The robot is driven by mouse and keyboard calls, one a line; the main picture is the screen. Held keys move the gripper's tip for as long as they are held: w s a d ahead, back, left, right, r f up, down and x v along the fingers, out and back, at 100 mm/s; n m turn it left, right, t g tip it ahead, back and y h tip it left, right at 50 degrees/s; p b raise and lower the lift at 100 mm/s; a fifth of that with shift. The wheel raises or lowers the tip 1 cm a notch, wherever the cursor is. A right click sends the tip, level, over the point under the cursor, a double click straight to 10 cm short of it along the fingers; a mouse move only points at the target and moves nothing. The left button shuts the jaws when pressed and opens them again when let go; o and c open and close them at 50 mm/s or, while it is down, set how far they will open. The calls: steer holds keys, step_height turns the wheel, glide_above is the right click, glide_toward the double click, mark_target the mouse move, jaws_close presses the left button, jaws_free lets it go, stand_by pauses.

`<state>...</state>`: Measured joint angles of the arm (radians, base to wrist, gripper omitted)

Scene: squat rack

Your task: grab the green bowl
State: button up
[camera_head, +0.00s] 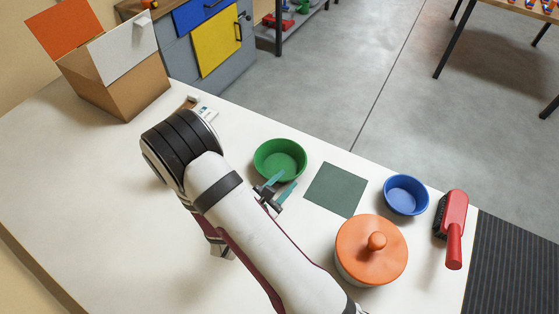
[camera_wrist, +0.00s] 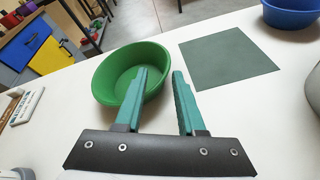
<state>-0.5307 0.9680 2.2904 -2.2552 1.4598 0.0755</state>
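The green bowl (camera_head: 279,158) stands upright on the white table, in the middle of the head view. It also shows in the wrist view (camera_wrist: 117,75), left of centre. My gripper (camera_head: 282,182) is open at the bowl's near rim. In the wrist view my gripper (camera_wrist: 160,73) has two teal fingers spread apart. The left finger overlaps the bowl, the bowl's right rim shows between the fingers, and the right finger is outside it. I cannot tell whether a finger touches the bowl. Nothing is held.
A flat dark green square (camera_head: 336,189) lies right of the bowl. Beyond it are a blue bowl (camera_head: 405,195), a pot with an orange lid (camera_head: 360,250) and a red-handled brush (camera_head: 453,225). An open cardboard box (camera_head: 130,85) stands at the back left. The table's left part is clear.

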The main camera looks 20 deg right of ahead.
steer(key=x, duration=0.6)
steer(key=shift+s+d+f, duration=0.2)
steer(key=shift+s+f, duration=0.05)
steer(key=shift+f, duration=0.05)
jaws_close()
stand_by(0.9)
